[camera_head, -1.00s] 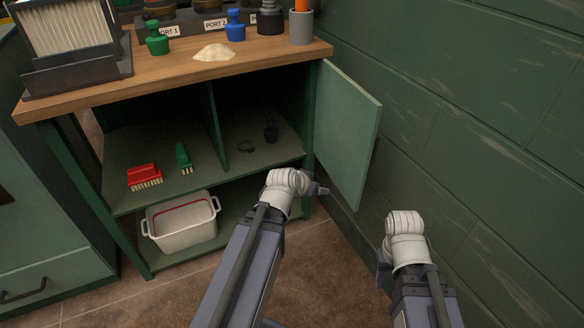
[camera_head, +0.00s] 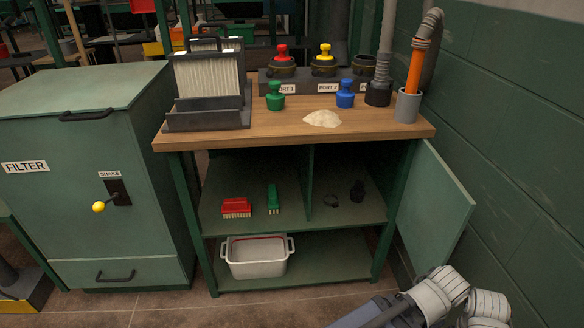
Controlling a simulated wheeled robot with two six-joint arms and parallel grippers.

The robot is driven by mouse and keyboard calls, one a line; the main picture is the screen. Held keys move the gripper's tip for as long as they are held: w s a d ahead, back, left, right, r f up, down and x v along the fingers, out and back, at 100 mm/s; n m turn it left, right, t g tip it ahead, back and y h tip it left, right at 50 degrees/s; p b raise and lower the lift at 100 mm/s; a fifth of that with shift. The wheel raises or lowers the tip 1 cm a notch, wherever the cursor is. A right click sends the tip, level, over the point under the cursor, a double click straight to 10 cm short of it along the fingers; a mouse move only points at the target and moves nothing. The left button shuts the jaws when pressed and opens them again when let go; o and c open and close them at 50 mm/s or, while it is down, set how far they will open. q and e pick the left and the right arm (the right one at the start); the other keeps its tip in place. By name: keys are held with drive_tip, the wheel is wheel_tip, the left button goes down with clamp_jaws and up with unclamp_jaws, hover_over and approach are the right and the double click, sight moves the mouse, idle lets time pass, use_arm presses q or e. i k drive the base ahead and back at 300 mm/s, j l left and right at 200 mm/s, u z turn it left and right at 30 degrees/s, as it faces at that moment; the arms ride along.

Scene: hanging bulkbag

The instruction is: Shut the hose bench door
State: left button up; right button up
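The hose bench (camera_head: 300,141) has a wooden top and a green frame. Its door (camera_head: 436,205) is a flat green panel hinged at the right front post. It stands open, swung out to the right towards the wall. Two pale grey arm parts of mine show at the bottom right, below the door. The gripper fingers are out of the frame or hidden, so I cannot see whether they touch the door.
A white bin (camera_head: 257,258) stands below. A green filter cabinet (camera_head: 85,190) is on the left. A green wall (camera_head: 530,150) is close on the right.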

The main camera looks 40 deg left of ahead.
sight(436, 210)
drive_tip(key=u, duration=1.4)
drive_tip(key=i+l+u, duration=0.2)
drive_tip(key=l, duration=0.3)
drive_tip(key=i, duration=0.05)
